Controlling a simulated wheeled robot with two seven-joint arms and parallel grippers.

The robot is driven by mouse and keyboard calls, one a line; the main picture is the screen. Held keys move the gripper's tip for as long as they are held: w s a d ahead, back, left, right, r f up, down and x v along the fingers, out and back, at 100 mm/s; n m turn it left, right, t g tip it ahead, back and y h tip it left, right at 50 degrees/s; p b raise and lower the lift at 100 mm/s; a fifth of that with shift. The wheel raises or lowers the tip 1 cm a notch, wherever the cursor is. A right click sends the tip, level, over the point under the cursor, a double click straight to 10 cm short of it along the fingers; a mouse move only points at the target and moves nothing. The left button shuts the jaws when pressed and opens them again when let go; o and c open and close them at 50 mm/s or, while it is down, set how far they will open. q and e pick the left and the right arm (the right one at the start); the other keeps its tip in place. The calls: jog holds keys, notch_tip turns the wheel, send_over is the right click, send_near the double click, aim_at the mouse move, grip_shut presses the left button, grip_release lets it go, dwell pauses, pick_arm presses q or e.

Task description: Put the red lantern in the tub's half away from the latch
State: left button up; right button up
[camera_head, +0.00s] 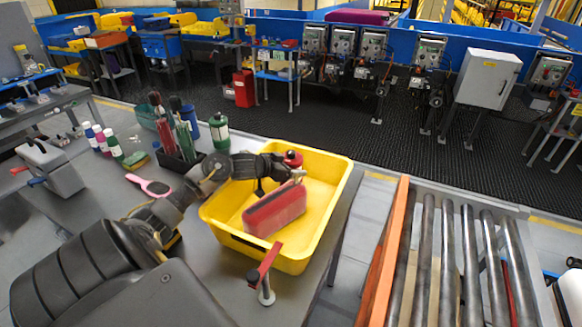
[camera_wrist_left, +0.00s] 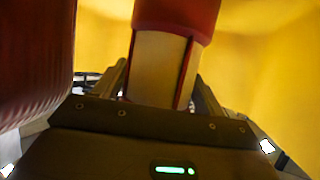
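The yellow tub (camera_head: 232,240) stands on the grey table. A red latch-like piece (camera_head: 266,262) on a short post is at its near side. A long red and grey block (camera_head: 275,212) lies across the tub's middle; its dark red side fills the left of the wrist view (camera_wrist_left: 35,70). My left gripper (camera_head: 296,176) is over the tub's far part, beyond the block. The red lantern (camera_head: 293,158) is at this gripper. In the wrist view the lantern (camera_wrist_left: 160,65), with cream panes, sits between the two fingers (camera_wrist_left: 160,90). Its far end is cut off. My right gripper is not visible.
A dark caddy (camera_head: 180,160) with tools and a green canister (camera_head: 219,132) stand left of the tub. A pink-handled item (camera_head: 148,186) and several bottles (camera_head: 112,144) are farther left. A roller conveyor (camera_head: 446,262) with an orange rail (camera_head: 386,258) runs at the right.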

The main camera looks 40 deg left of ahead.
pick_arm(q)
jog(key=shift+r, duration=0.2)
jog(key=v, duration=1.2)
dwell(0.4)
